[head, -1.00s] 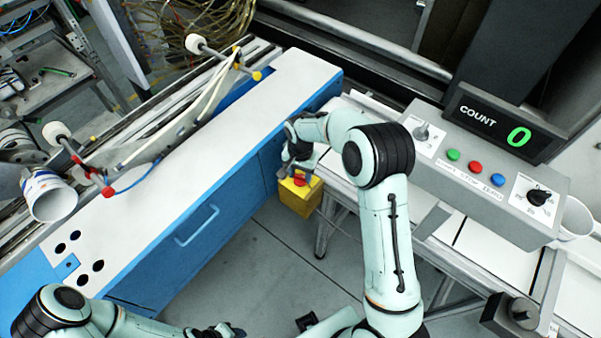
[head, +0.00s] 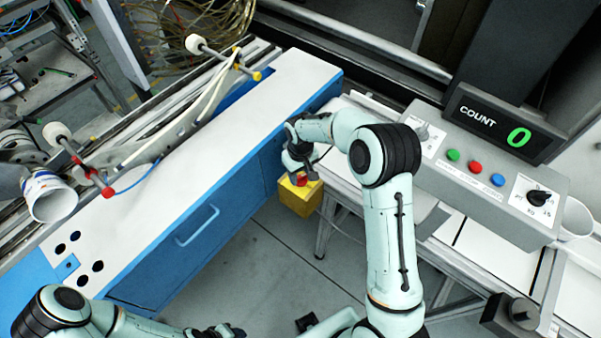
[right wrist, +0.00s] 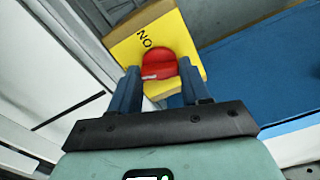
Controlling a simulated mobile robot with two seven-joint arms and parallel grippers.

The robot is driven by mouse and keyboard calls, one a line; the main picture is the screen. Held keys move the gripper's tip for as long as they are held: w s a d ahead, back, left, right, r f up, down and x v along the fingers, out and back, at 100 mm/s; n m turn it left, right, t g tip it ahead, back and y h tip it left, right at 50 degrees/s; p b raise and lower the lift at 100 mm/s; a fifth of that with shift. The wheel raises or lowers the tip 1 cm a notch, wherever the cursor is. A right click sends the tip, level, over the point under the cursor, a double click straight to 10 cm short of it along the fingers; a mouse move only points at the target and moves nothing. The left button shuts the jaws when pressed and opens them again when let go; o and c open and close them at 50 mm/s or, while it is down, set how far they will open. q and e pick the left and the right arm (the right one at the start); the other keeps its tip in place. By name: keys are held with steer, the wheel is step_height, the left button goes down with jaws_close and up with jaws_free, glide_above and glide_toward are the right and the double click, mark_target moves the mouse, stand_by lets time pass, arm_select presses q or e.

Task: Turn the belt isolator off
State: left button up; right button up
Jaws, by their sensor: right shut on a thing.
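The belt isolator is a yellow box (head: 299,199) with a red knob (head: 300,180), beside the far end of the blue cabinet. In the right wrist view, the red knob (right wrist: 158,64) sits on the yellow face (right wrist: 183,33), with black lettering that reads as NO from this side. My right gripper (head: 297,168) reaches down to the knob from above. In the right wrist view its two blue fingers (right wrist: 158,75) stand on either side of the knob, shut on it. My left gripper (head: 228,331) is at the bottom edge, partly cut off; its jaws are unclear.
The blue cabinet (head: 190,245) with a white top stands left of the isolator. A grey control panel (head: 490,172) with coloured buttons and a dial is at right, below a counter (head: 500,124) showing 0. Bare floor (head: 260,275) lies between the cabinet and the white conveyor.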

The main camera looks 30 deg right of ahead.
mark_target(300, 176)
arm_select(q)
steer(key=shift+w+r, duration=0.1)
steer(key=shift+r, duration=0.1)
arm_select(e)
steer(key=shift+n, duration=2)
steer(key=o, duration=1.1)
steer(key=shift+c, duration=0.2)
arm_select(q)
steer(key=shift+w+r+p, duration=0.45)
steer(key=shift+r+p, duration=0.05)
arm_select(e)
step_height(300, 176, up, 14)
steer(key=shift+f, duration=0.25)
steer(key=shift+f, duration=0.1)
